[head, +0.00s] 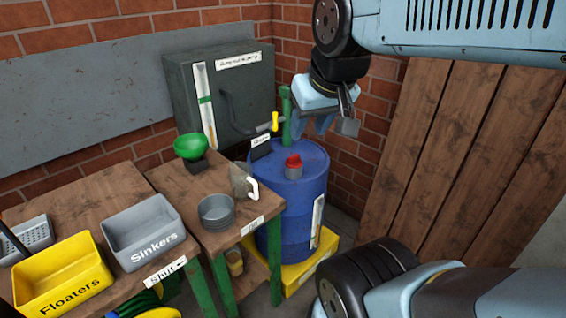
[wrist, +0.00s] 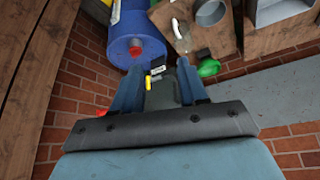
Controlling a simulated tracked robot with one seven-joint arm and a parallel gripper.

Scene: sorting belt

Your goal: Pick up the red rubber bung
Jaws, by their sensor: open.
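The red rubber bung (head: 293,161) sits on top of the blue barrel (head: 283,205), with a greyish collar below it. In the wrist view the bung (wrist: 136,52) shows near the barrel's edge, up and left of the space between my fingers. My gripper (head: 312,132) hangs above and behind the barrel top in the head view, apart from the bung. In the wrist view my gripper (wrist: 156,68) has its two blue fingers spread with nothing held between them.
A grey cabinet (head: 222,85) is behind. A green funnel (head: 191,146), clear jug (head: 241,183) and grey pot (head: 215,211) stand on the bench at left.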

